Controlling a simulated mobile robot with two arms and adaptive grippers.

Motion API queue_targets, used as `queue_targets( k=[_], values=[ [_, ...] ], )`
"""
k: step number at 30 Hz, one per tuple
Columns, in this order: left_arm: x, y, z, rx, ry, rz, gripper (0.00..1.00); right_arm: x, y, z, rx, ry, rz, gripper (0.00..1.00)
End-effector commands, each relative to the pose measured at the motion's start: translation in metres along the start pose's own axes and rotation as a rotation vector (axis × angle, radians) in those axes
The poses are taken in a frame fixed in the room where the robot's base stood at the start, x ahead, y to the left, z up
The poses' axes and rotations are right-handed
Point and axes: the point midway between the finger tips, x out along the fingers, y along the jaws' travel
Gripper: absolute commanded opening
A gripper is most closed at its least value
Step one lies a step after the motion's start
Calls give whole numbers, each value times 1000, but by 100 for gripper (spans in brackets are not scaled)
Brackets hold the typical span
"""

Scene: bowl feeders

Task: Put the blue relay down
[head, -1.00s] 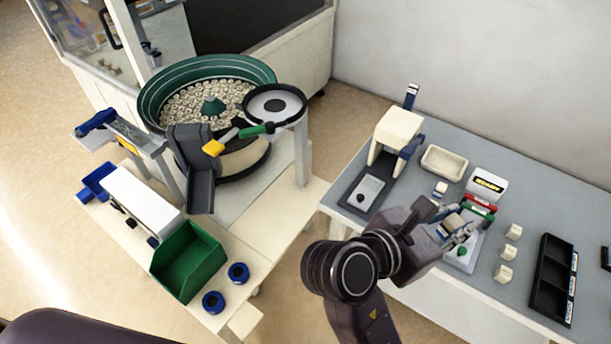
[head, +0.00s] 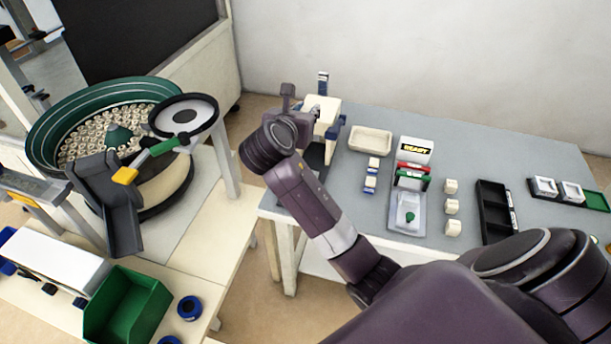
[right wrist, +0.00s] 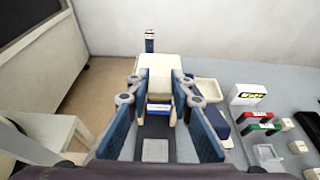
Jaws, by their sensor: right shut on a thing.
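My right gripper (head: 292,108) is up at the white press-like fixture (head: 322,112) at the back left of the grey table. In the head view its fingertips are mostly hidden by its own body. In the right wrist view its blue-padded fingers (right wrist: 158,108) are shut on a small block with a blue and white face, the blue relay (right wrist: 158,106). The relay appears in front of the fixture's white head (right wrist: 158,68), above its dark base with a pale square plate (right wrist: 155,150). I cannot tell whether the relay touches the fixture. My left gripper is out of view.
Beyond are a cream tray (head: 371,140), a READY sign (head: 416,149), a clear-topped station (head: 408,212), several cream blocks (head: 452,207) and a black rack (head: 493,212). A bowl feeder (head: 50,130) stands left.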

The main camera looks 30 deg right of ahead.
Motion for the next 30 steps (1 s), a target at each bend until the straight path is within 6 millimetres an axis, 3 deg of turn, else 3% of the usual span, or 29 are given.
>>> queue_targets(
  k=[6,13,23,30],
  values=[
    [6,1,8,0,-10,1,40,20,-1,-58,-7,7,-3,0],
    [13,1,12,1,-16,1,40,39,-1,-113,-6,5,-3,0],
    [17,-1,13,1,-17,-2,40,50,0,-143,-3,3,-1,0],
    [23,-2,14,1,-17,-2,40,62,0,-176,-4,3,-1,0]
  ],
)
